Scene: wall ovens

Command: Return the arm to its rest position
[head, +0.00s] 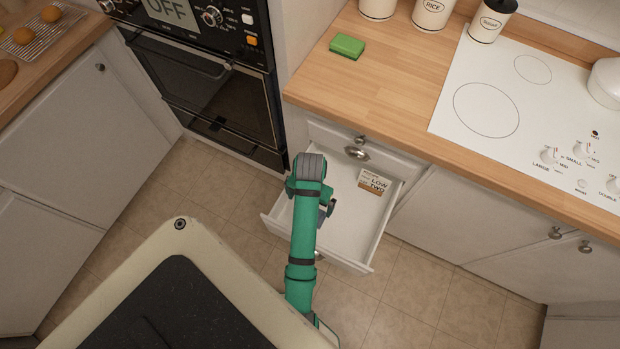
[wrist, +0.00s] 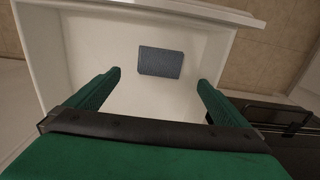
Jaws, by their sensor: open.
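My green arm (head: 303,235) reaches up over an open white drawer (head: 348,250) in the head view. My gripper (wrist: 159,79) is open in the wrist view, its two green fingers spread wide with nothing between them. It points down into the drawer, whose white wall also shows in the wrist view (wrist: 40,50). In the head view the gripper is mostly hidden behind the arm.
A wall oven (head: 215,95) stands at the left of the drawer. The wooden counter (head: 390,85) above holds a green sponge (head: 347,46), canisters and a white cooktop (head: 535,120). A closed upper drawer (head: 365,150) sits above the open one. Tiled floor (head: 420,310) is clear at right.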

